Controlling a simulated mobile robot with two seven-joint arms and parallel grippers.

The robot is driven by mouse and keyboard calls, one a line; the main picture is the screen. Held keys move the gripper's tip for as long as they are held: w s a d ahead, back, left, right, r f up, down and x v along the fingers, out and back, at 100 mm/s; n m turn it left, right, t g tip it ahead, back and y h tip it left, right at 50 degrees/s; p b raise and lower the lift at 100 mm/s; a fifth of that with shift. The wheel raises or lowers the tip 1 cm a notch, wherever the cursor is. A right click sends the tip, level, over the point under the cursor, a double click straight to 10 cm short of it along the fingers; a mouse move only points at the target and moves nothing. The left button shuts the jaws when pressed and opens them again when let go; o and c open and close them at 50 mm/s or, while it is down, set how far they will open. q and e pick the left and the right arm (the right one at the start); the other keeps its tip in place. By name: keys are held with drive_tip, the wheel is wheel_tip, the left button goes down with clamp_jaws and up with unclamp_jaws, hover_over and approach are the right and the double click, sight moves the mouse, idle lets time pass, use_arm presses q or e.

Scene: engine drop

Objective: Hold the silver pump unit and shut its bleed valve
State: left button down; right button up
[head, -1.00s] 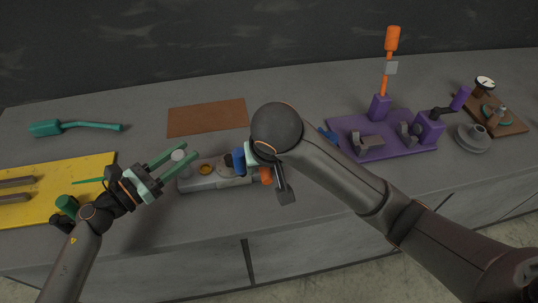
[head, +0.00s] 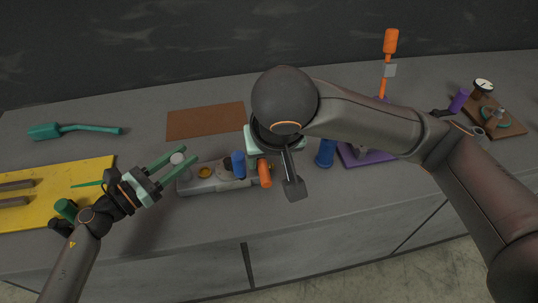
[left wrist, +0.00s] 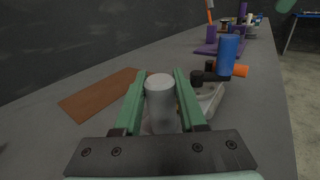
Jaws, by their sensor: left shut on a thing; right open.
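The silver pump unit (head: 218,182) lies on the bench near the front edge, with a brass-coloured ring on top. My left gripper (head: 176,160) is shut on the pale round post (left wrist: 161,100) at its left end, one finger on each side. An upright blue cylinder (head: 238,165) and an orange handle (head: 265,173) are at its right end; they also show in the left wrist view, the orange part (left wrist: 241,70) pointing right. I cannot tell which part is the bleed valve. My right gripper (head: 275,146) is open above and beyond the handle; its fingertips are mostly hidden.
A second blue piece (head: 326,154) stands right of the pump. A purple fixture (head: 365,156) is partly behind my right arm. A brown mat (head: 206,120) lies behind the pump, a yellow board (head: 95,168) and teal tool (head: 45,131) to the left.

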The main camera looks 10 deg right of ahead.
idle(0.3)
use_arm(q)
drive_tip(key=shift+c, duration=2)
unclamp_jaws()
